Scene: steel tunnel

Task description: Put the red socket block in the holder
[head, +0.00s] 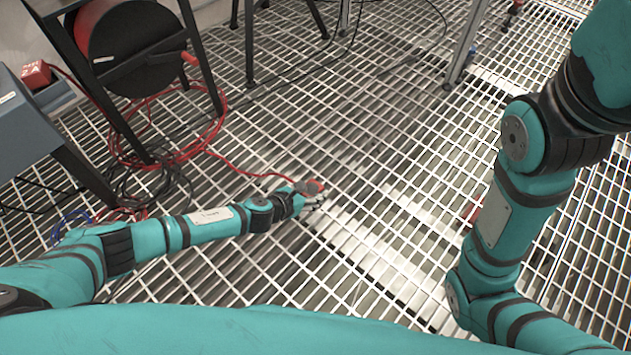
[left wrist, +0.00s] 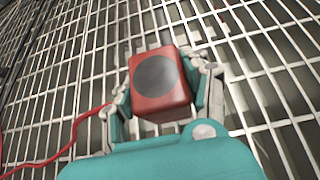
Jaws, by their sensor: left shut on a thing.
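The red socket block (left wrist: 160,84), with a dark grey round face, is between the fingers of my left gripper (left wrist: 164,90) in the left wrist view. The fingers are shut on its two sides. In the head view the block (head: 315,186) is small, at the tip of my left gripper (head: 304,194), low over or near the floor grating; the exact height cannot be told. A red cable (head: 232,167) runs from it towards the left. I cannot make out a holder for certain. My right arm shows at the right, but its gripper is not in view.
A red cable reel (head: 122,40) stands in a black frame at the upper left, with loose red and black cables on the floor below. A grey-blue box (head: 25,130) at the left edge has a red part (head: 38,74) on it. The metal grating (head: 330,120) is mostly clear.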

